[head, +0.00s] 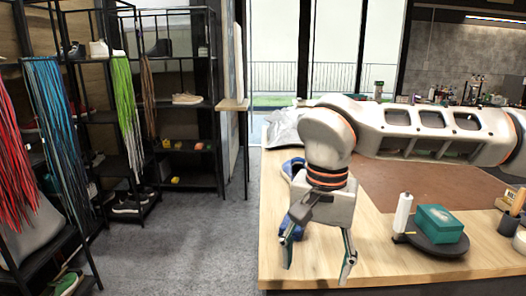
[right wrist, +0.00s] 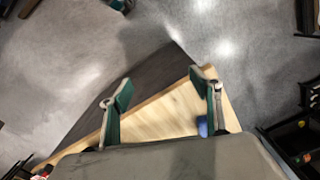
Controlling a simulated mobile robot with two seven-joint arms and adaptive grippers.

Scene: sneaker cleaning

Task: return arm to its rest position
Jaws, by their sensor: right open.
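My right arm reaches in from the right in the head view. Its gripper (head: 318,262) hangs fingers down over the near left corner of the wooden table (head: 400,268), open and empty. The right wrist view also shows the right gripper (right wrist: 165,100) with its two green-padded fingers apart and nothing between them. Below them are the table edge and corner (right wrist: 165,115) and the grey floor. A blue sneaker (head: 293,168) lies on the table behind the gripper, partly hidden by it. A blue patch (right wrist: 203,126) shows beside one finger in the wrist view. My left gripper is not in view.
A dark round tray (head: 437,246) holds a teal box (head: 438,222) and a white bottle (head: 403,212) on the table. A brown mat (head: 415,190) lies behind. Shelves with shoes and hanging laces (head: 125,90) stand at left. The floor (head: 205,240) between is clear.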

